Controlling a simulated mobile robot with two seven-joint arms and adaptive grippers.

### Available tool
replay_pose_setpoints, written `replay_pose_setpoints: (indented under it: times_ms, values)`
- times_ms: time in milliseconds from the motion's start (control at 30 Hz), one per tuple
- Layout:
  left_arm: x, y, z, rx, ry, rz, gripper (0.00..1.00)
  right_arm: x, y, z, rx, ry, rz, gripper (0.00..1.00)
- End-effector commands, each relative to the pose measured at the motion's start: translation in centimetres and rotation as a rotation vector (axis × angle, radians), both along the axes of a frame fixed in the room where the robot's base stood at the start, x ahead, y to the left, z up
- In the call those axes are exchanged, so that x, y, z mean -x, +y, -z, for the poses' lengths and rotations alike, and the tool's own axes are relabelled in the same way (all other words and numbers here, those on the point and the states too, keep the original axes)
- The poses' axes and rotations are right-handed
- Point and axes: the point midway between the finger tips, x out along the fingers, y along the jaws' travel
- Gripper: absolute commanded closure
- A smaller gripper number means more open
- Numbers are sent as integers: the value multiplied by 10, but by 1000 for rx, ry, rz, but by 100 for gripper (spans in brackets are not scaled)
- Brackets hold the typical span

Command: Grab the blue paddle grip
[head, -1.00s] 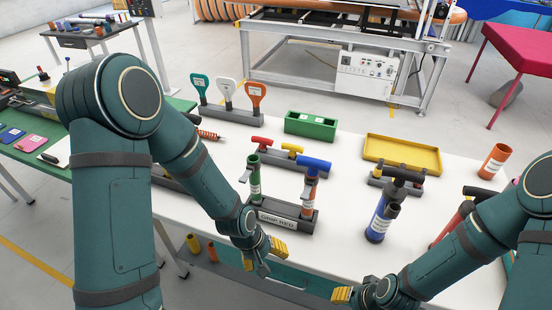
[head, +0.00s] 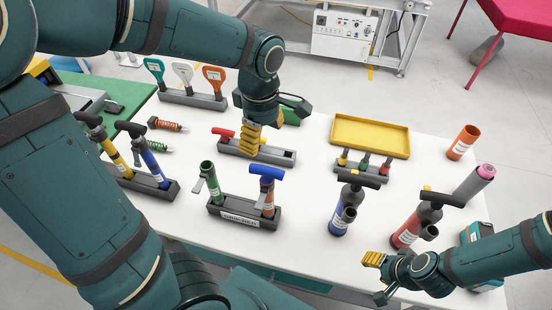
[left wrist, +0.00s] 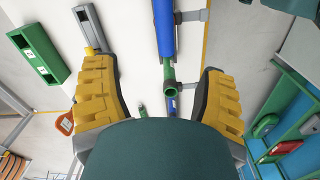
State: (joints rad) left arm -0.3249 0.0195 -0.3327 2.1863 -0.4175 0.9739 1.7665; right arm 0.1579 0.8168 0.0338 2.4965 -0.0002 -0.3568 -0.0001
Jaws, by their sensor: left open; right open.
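A blue T-shaped grip (head: 267,172) sits on top of an orange tube in a dark labelled stand (head: 240,215), beside an open green tube (head: 208,178). In the left wrist view the blue grip (left wrist: 164,30) shows as a long bar between my fingers' lines, cut by the top edge, with the green tube's open end below it. My left gripper (head: 250,140) is open and empty, behind the blue grip over a grey rack; one yellow finger hides the other in the head view. My right gripper (head: 376,277) is open near the table's front edge, apart from the grip.
The grey rack (head: 278,156) holds a red grip (head: 223,133). Blue (head: 345,205) and red (head: 416,222) pumps stand to the right; a yellow tray (head: 371,136) lies behind. Another stand with yellow and blue pumps (head: 152,165) is at left. White table shows between them.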

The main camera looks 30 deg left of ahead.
Motion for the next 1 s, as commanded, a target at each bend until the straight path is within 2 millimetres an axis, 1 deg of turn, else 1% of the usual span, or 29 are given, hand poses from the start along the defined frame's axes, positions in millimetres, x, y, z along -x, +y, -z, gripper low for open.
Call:
replay_pose_setpoints:
  times_ms: [67,300,400,500,667,767,900,1000]
  values:
    - [1,1,8,-3,7,-7,28,0,0,1,0,1,1,53]
    - [2,0,55,-4,9,-6,28,0,0,7,1,1,2,53]
    - [1,0,70,-3,7,-5,28,0,0,9,1,1,2,53]
    - [1,0,79,-2,5,-5,28,0,0,9,1,0,2,53]
    - [2,-1,88,-2,5,-4,28,0,0,10,1,0,2,53]
    - [3,-3,100,-2,7,-4,28,0,0,10,1,0,2,53]
    - [5,-6,121,-3,8,-5,28,0,0,11,1,0,2,53]
    - [5,-6,131,-3,6,-4,28,0,0,12,1,-1,4,53]
